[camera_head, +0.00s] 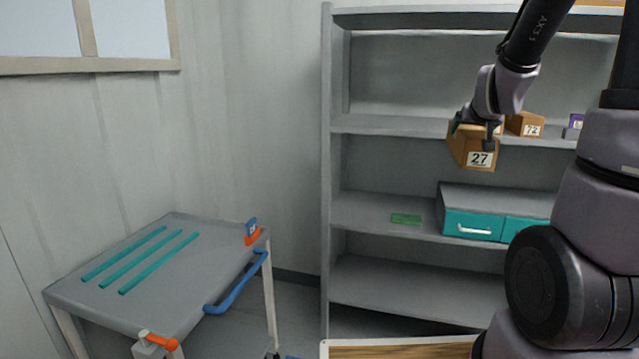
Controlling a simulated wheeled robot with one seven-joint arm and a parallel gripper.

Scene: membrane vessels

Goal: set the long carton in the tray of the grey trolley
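My gripper (473,134) is in front of the shelf unit, its fingers on either side of a brown carton (466,148) marked 27. The carton hangs in front of the shelf edge and looks held; its upper part is partly hidden by the fingers. It appears to be the long carton, though its depth is foreshortened. The grey trolley (190,291) stands at the lower left, well away from my gripper. Its flat top has three teal strips (127,253) and no carton on it. Whether there is a lower tray cannot be seen clearly.
The grey shelf unit (327,170) holds another carton marked 72 (531,130), a teal-fronted drawer box (473,225) and a green flat piece (406,218). The trolley has a blue handle (237,287) and orange fittings on its right side. A wooden-topped surface (400,349) lies at the bottom.

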